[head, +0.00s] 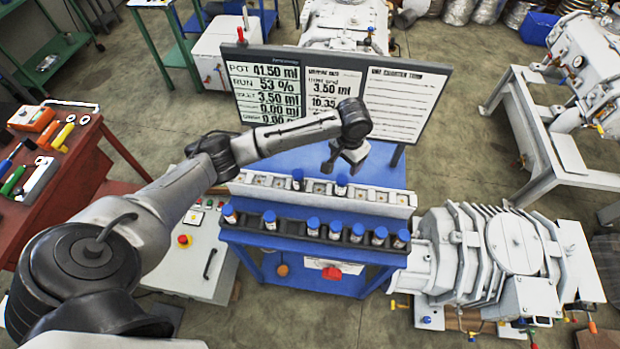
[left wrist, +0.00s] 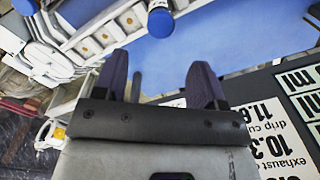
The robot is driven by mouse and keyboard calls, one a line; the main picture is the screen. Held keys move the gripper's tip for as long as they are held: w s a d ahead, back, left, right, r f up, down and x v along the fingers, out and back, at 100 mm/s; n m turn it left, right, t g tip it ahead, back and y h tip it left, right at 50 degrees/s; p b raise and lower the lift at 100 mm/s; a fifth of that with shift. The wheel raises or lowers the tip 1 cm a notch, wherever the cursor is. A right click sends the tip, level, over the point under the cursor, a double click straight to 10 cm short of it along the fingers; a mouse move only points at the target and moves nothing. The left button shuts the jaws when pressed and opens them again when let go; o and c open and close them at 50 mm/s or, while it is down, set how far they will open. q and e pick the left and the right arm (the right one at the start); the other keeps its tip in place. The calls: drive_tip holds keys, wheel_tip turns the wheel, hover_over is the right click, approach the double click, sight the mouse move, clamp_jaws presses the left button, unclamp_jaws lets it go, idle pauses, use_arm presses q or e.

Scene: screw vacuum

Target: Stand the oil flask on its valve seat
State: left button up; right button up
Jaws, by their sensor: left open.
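Several small oil flasks with blue caps stand in the dark front rack (head: 285,229) on the blue bench. Two more stand in the white seat rack behind it (head: 385,207), a left one (head: 297,178) and a right one (head: 341,184). The white rack has a row of square seats. My left gripper (head: 343,170) is open and empty above the right flask in the white rack. In the left wrist view its two fingers (left wrist: 158,68) are apart, and a blue-capped flask (left wrist: 160,20) shows beyond the fingertips, not between them. My right gripper is not in view.
A readout board (head: 340,92) stands behind the racks, close behind my left gripper. The blue bench top (head: 300,155) is bare between board and racks. A grey finned pump (head: 490,255) stands at right, a red tool table (head: 75,180) at left.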

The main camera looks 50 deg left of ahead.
use_arm(q)
drive_tip(key=s+d+f+m+t+h, duration=0.1)
drive_tip(key=s+d+f+m, duration=0.1)
drive_tip(key=s+d+f, duration=0.45)
drive_tip(key=s+d+f+m+t+h, duration=0.15)
drive_tip(key=s+d+f, duration=0.25)
drive_tip(key=s+d, duration=0.45)
drive_tip(key=s+a+r+t+y, duration=0.1)
drive_tip(key=s+a+r+y, duration=0.1)
drive_tip(key=s, duration=1.5)
drive_tip(key=shift+a+r+n, duration=0.35)
drive_tip(key=shift+a+r, duration=0.05)
drive_tip(key=shift+a, duration=0.25)
drive_tip(key=shift+s, duration=0.1)
